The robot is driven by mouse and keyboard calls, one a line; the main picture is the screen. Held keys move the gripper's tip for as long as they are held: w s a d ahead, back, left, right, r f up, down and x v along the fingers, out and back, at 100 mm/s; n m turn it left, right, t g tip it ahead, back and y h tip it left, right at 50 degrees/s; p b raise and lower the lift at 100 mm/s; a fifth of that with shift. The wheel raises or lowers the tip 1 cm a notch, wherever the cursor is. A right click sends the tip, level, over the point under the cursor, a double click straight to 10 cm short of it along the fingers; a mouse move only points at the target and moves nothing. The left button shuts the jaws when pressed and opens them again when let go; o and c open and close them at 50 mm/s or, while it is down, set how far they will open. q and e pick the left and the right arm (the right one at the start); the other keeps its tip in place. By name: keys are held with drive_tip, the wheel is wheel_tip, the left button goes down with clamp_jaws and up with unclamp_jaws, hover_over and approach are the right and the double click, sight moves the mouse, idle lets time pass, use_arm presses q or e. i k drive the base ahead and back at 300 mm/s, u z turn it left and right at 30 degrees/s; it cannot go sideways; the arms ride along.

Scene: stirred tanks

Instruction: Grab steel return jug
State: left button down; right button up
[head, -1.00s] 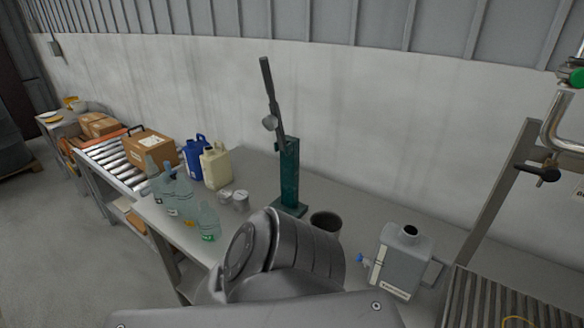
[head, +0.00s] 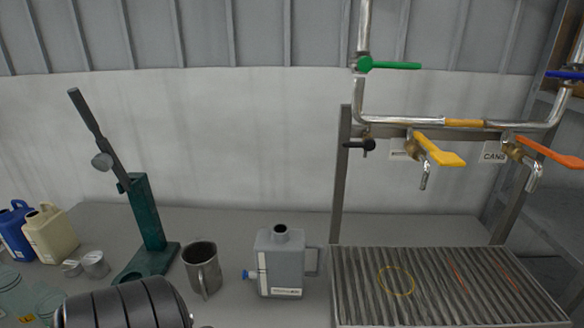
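A steel jug (head: 203,268) with an open top and a side handle stands upright on the grey bench. It is between the green lever press and a grey rectangular can. A dark grey ribbed part of my own arm covers the lower left of the head view, in front of the press base and close to the jug. Neither gripper's fingers show in the head view.
The grey can (head: 280,262) with a blue tap stands right of the jug. The green press (head: 148,215) is left of it. A slatted drain tray (head: 440,285) lies at the right under yellow (head: 440,150) and orange (head: 548,152) valve handles. Blue and cream jugs stand far left.

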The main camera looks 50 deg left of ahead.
sight(200, 258)
drive_tip(key=u, duration=3.35)
drive_tip(key=k, duration=0.8)
drive_tip(key=z, duration=1.85)
